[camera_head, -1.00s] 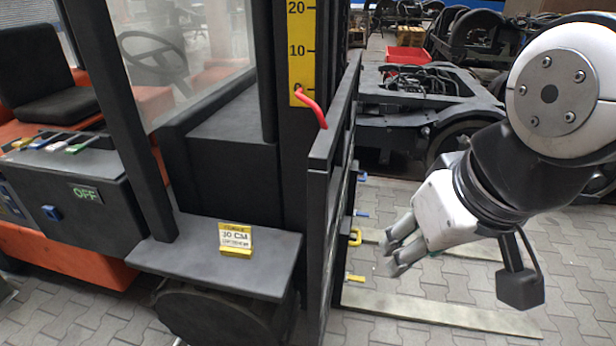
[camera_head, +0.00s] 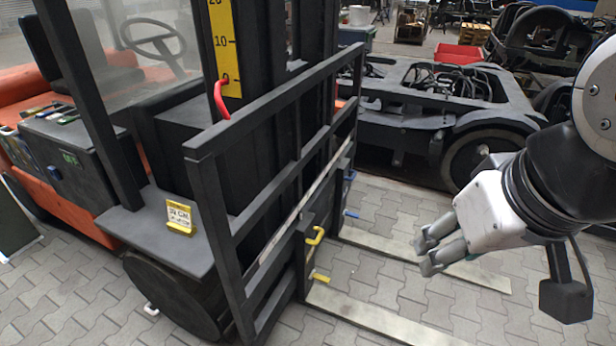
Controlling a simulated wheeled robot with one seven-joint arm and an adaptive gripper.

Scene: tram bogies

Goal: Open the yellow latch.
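A yellow latch handle (camera_head: 315,236) shows on the right side of the forklift's black fork carriage (camera_head: 232,235), near the base of the nearer fork. A smaller yellow piece (camera_head: 320,277) sticks out just below it. My gripper (camera_head: 424,256) is to the right of the latch, apart from it and touching nothing. Its two grey fingers point left, with a narrow gap between them and nothing held. The latch is in plain view.
Two pale forks (camera_head: 370,318) lie low over the paving. A blue handle (camera_head: 350,176) and a blue piece (camera_head: 351,213) sit farther along the carriage. A black bogie (camera_head: 440,110) stands behind. A red lever (camera_head: 221,99) is on the mast.

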